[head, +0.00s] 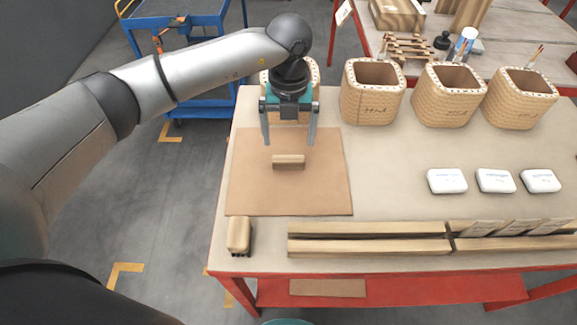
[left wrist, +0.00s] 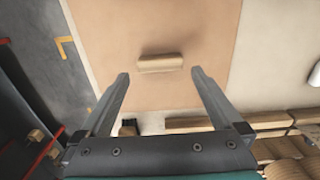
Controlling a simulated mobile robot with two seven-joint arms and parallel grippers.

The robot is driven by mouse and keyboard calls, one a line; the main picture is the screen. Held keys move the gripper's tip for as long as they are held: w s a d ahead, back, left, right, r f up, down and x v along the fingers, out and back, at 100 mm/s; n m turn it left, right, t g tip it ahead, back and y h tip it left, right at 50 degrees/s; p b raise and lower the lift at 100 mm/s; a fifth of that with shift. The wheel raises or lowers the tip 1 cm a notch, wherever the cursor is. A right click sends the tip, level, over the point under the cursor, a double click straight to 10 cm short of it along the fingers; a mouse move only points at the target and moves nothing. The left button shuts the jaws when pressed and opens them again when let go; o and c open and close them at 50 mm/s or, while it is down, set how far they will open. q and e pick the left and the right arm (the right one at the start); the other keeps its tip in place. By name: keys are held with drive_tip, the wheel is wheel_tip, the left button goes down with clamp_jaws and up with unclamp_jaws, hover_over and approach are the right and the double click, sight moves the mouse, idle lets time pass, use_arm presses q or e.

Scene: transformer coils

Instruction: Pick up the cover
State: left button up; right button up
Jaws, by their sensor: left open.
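A small light wooden block (head: 289,161), which seems to be the cover, lies on a brown mat (head: 250,190) at the left of the table. It also shows in the left wrist view (left wrist: 160,63), lying across the view just beyond the fingertips. My left gripper (head: 289,143) points down over the mat, its two fingers apart with nothing between them. In the left wrist view my left gripper (left wrist: 160,75) is likewise open and empty, the block roughly centred ahead of the fingers and apart from them. My right gripper does not show.
Several coil-like woven boxes (head: 372,104) stand along the back; one is partly hidden behind my left gripper. White cases (head: 447,181) lie at the right. Long wooden bars (head: 370,229) and a short block (head: 239,235) lie near the front edge. The table centre is clear.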

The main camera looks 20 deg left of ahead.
sight(289, 157)
use_arm(q)
drive_tip(key=f, duration=0.4)
drive_tip(key=f+b, duration=0.1)
drive_tip(key=f, duration=0.1)
drive_tip(key=shift+s+d+f, duration=0.1)
drive_tip(key=shift+s+f, duration=0.15)
drive_tip(key=shift+s, duration=0.05)
drive_tip(key=shift+r, duration=0.1)
drive_tip(key=c, duration=1.3)
